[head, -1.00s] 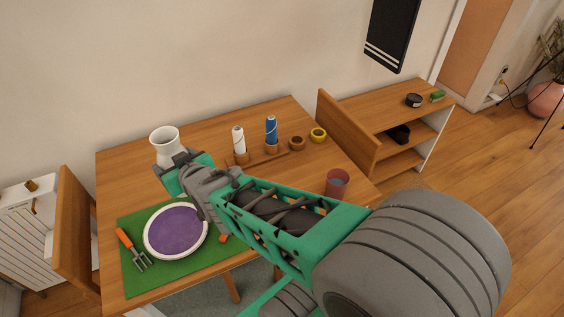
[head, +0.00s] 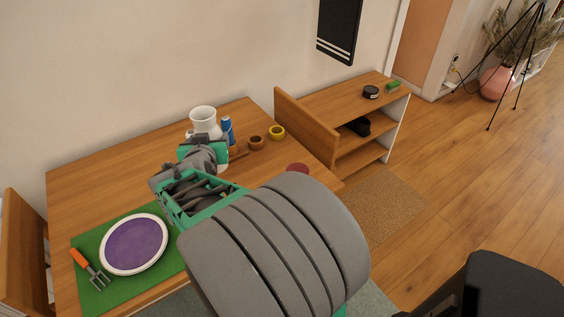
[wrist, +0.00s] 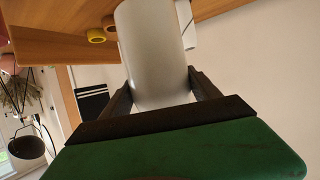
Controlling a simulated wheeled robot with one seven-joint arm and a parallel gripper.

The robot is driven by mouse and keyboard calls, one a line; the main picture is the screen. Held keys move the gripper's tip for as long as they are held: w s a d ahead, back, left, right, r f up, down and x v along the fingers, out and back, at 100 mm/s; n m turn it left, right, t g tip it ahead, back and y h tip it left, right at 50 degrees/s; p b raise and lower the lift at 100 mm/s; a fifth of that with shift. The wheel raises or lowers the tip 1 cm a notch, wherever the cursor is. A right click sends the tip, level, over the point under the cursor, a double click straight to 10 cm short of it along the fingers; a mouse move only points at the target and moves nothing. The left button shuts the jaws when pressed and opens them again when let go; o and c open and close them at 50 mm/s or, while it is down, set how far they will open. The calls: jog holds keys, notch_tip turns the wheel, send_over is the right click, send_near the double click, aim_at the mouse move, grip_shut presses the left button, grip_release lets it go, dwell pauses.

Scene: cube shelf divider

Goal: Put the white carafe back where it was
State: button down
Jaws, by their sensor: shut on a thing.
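The white carafe (head: 203,117) stands out above the far part of the table, its flared rim on top. It also fills the middle of the wrist view (wrist: 154,55). My gripper (wrist: 160,92) is shut on the carafe, one dark finger on each side of it. In the head view, my wrist hides the carafe's lower part, so I cannot tell there whether it touches the table.
A blue bottle (head: 228,130), a brown cup (head: 256,142) and a yellow cup (head: 277,132) stand right of the carafe. A purple plate (head: 136,243) and fork (head: 91,268) lie on a green mat (head: 95,242). A wooden shelf unit (head: 340,92) stands right of the table.

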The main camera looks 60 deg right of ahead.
jog(key=s+d+m+g+h+b, duration=0.1)
jog(key=s+d+m+g, duration=0.35)
jog(key=s+d, duration=0.4)
jog(key=s+d+m+g+h+b, duration=0.15)
jog(key=s+d+m+g, duration=0.3)
jog(key=s, duration=0.65)
jog(key=w+d+f, duration=0.3)
jog(key=d+f, duration=0.3)
jog(key=w+d+f+p, duration=0.1)
jog(key=w+d+f, duration=0.2)
jog(key=d+f, duration=0.2)
jog(key=shift+w+d+f+n, duration=0.25)
jog(key=shift+d+f+n, duration=0.15)
jog(key=shift+d, duration=0.2)
jog(key=shift+f, duration=0.2)
jog(key=shift+c, duration=0.8)
grip_release()
